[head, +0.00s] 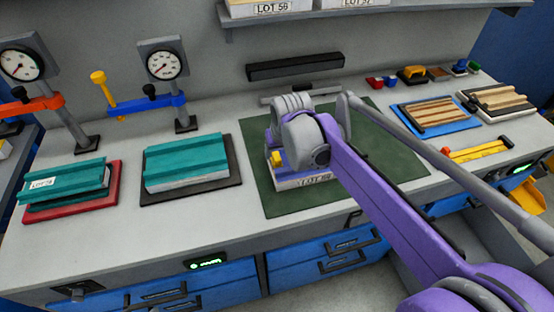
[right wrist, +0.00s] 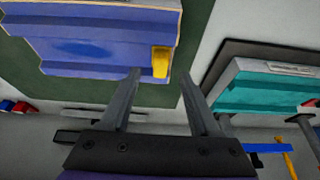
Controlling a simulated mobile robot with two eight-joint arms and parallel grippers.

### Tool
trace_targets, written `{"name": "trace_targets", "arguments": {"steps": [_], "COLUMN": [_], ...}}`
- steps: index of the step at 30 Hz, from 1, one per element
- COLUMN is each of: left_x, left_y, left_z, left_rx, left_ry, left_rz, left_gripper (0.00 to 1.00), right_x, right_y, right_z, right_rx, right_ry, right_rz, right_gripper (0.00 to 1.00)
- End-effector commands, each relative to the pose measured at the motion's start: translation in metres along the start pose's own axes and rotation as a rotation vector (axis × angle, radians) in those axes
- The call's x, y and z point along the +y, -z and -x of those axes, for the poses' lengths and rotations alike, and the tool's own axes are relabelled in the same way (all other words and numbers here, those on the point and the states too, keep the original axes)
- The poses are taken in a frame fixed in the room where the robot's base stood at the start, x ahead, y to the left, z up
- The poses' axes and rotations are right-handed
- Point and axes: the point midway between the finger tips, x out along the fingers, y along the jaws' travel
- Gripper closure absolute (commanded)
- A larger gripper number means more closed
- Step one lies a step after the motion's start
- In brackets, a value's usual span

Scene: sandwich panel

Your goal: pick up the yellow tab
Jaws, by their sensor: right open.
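The yellow tab (right wrist: 160,62) stands at the edge of a blue-violet panel (right wrist: 95,38) in the right wrist view. In the head view the tab (head: 277,158) shows at the left side of the panel, beside my wrist. My right gripper (right wrist: 160,73) is open, with its fingertips on either side of the tab's line and nothing between them. Whether the fingertips are level with the tab in depth I cannot tell. In the head view my right wrist covers most of the panel and hides the fingers. My left gripper is not in view.
The panel lies on a green mat (head: 400,158). A teal panel (head: 185,160) on a dark tray is to its left, another teal panel (head: 65,183) farther left. Gauges with clamps stand behind them. A blue tray (head: 470,121) with wooden strips and yellow bars (head: 478,150) are at right.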

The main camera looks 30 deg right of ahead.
Motion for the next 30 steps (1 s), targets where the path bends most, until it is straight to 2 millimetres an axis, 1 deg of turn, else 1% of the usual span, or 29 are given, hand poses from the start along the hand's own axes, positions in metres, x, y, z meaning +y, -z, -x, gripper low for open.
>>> {"name": "trace_targets", "arguments": {"steps": [3,7,10,16,17,18,20,24,27,30], "left_x": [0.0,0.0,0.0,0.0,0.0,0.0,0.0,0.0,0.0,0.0], "left_y": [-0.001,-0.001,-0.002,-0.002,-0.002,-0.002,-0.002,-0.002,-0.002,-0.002], "left_z": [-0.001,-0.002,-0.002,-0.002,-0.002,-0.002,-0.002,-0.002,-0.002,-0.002], "left_rx": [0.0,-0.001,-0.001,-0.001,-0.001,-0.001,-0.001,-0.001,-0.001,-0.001], "left_ry": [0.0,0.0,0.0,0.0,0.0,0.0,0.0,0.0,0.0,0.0], "left_rz": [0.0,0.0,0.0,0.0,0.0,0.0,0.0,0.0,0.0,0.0], "left_gripper": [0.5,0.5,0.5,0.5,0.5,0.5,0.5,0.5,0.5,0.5], "right_x": [0.0,0.0,0.0,0.0,0.0,0.0,0.0,0.0,0.0,0.0], "right_y": [0.002,0.001,0.001,0.001,0.001,0.001,0.001,0.001,0.001,0.001], "right_z": [-0.02,-0.037,-0.042,-0.042,-0.042,-0.042,-0.042,-0.042,-0.042,-0.042], "right_rx": [0.0,0.0,0.0,0.0,0.0,0.0,0.0,0.0,0.0,0.0], "right_ry": [0.0,0.0,0.0,0.0,0.0,0.0,0.0,0.0,0.0,0.0], "right_rz": [0.0,0.0,0.0,0.0,0.0,0.0,0.0,0.0,0.0,0.0], "right_gripper": [0.38,0.38,0.38,0.38,0.41,0.48,0.59,0.84,1.0,1.0]}}
